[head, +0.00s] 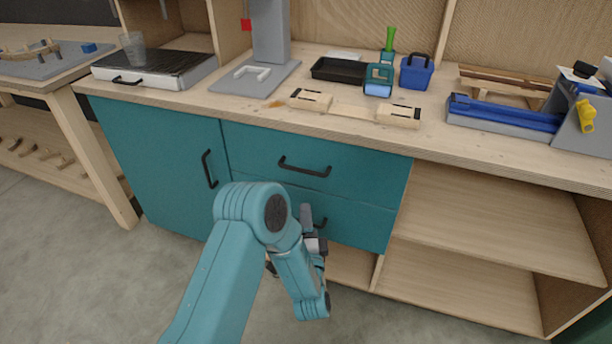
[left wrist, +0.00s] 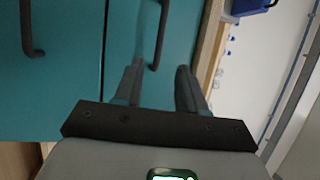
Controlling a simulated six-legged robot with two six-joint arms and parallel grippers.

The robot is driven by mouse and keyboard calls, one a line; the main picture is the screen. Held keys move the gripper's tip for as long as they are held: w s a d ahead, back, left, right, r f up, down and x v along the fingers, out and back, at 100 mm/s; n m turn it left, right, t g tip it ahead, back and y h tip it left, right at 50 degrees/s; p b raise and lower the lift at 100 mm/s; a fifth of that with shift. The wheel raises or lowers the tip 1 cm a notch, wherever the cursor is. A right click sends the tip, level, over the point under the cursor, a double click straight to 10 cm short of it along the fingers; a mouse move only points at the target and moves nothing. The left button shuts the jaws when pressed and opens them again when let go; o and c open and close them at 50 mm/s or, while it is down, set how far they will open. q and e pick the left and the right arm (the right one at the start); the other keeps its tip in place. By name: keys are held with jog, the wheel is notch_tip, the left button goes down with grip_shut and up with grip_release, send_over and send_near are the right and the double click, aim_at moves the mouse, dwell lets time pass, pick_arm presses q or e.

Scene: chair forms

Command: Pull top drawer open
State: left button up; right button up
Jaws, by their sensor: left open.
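The top drawer (head: 345,170) is a teal front with a black bar handle (head: 305,166), and it looks shut. The lower drawer (head: 365,223) sits below it, its handle partly hidden by my arm. My left gripper (head: 308,218) is in front of the drawers. In the left wrist view, my left gripper (left wrist: 158,85) is open and empty, fingers towards the top drawer front (left wrist: 130,40). The top drawer's handle (left wrist: 161,35) shows beyond and between the fingertips; contact cannot be seen. The lower handle (left wrist: 29,30) is at far left. My right gripper is not in view.
A wooden worktop (head: 250,109) overhangs the drawers and holds a black tray (head: 345,72), a blue bin (head: 416,72) and wooden blocks (head: 398,116). A teal door (head: 160,160) stands left. Open shelves (head: 490,225) are to the right. The grey floor in front is clear.

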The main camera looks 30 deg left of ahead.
aim_at(303, 171)
pick_arm(q)
jog(key=x, duration=1.5)
jog(key=shift+w+r, duration=0.15)
grip_shut()
